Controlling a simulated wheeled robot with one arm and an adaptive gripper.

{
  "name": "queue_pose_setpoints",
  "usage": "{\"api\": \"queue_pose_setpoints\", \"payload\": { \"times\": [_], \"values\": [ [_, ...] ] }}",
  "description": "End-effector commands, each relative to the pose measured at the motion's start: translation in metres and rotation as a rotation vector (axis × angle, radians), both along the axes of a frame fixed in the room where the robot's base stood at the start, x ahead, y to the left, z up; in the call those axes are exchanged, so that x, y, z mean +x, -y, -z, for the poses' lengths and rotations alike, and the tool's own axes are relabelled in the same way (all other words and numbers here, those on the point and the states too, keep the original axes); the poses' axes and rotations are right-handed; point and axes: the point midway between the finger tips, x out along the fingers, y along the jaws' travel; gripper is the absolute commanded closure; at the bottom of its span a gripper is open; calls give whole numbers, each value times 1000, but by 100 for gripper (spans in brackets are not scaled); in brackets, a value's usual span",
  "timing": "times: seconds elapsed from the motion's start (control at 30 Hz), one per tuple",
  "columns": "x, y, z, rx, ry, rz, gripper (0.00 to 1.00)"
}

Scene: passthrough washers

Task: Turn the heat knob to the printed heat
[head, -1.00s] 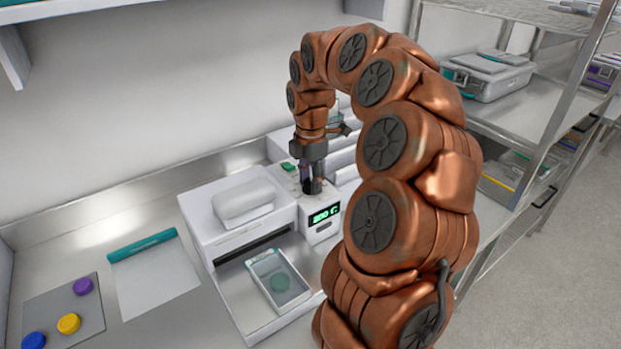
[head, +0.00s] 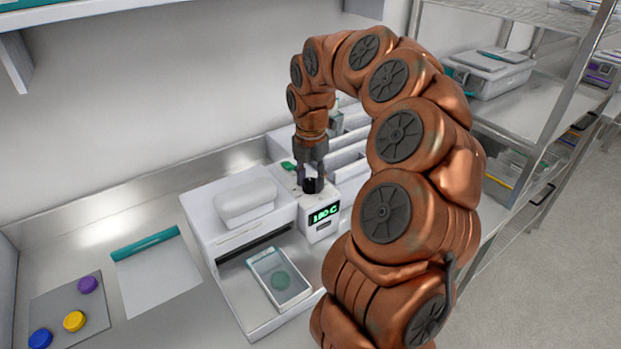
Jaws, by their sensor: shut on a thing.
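The heat knob (head: 312,186) is a dark round knob on top of the white machine's control block, right of its lid. My gripper (head: 311,176) points down from above and is shut on the knob, partly hiding it. The green display (head: 324,214) on the front of the block seems to read 180 C. A white sheet with a teal top bar (head: 158,283) lies left of the machine. Any print on it is too small to read.
A green button (head: 288,166) sits just behind the knob. White bins stand behind and right of the block. A grey mat (head: 50,310) with blue, yellow and purple round pieces lies at the left. A steel shelf stands at the right.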

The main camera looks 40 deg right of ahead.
Motion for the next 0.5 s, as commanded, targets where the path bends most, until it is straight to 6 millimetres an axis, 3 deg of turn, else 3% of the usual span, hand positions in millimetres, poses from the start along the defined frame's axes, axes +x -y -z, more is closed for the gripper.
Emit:
{"api": "queue_pose_setpoints", "payload": {
  "times": [0.27,0.3,0.5],
  "values": [
    [0,0,1,1,-2,0,95],
    [0,0,1,1,-2,0,57],
    [0,0,0,1,-1,1,36]
  ]
}}
